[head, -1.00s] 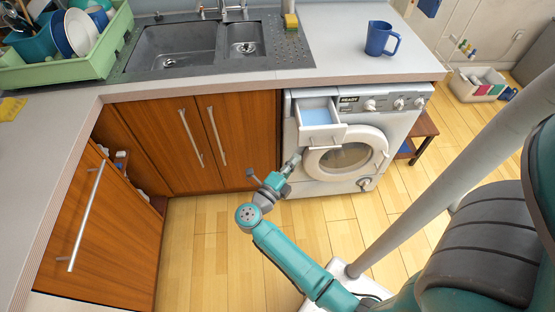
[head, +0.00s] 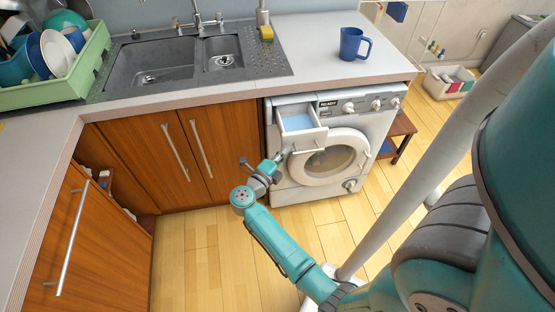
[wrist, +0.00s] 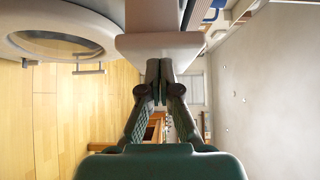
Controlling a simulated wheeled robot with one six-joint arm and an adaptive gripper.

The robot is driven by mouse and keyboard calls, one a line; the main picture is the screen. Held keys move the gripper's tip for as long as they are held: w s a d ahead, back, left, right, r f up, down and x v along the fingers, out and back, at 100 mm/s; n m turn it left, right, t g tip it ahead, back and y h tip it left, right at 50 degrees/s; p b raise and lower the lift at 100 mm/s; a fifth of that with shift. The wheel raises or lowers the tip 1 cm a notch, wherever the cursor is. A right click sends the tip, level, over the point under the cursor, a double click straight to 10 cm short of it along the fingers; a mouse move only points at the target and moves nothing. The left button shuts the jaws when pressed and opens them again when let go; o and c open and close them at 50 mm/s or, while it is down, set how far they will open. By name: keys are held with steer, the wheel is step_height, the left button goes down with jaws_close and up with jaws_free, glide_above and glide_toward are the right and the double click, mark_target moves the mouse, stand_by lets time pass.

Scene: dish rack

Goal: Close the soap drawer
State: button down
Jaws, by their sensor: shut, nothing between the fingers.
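The soap drawer (head: 304,138) is pulled out at the upper left of the white washing machine (head: 290,196). Its pale blue inside shows from above. My gripper (head: 284,154) is shut and empty, just below and left of the drawer's front. In the wrist view, my gripper's closed fingertips (wrist: 159,64) are at the edge of the white drawer front (wrist: 160,44). I cannot tell whether they touch it. The round door (head: 327,157) below the drawer looks closed.
The counter (head: 325,70) lies above the machine, with a blue mug (head: 354,44) on it. Wooden cabinet doors (head: 226,150) stand left of the machine, and a small wooden stand (head: 402,126) stands to its right. Bare floor (head: 200,260) lies in front.

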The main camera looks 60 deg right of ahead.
mark_target(278, 121)
steer(key=shift+d, duration=0.4)
steer(key=w+d, duration=0.6)
steer(key=d, duration=0.1)
steer(key=w+d, duration=0.3)
steer(key=d, duration=0.1)
steer(key=shift+w, duration=0.2)
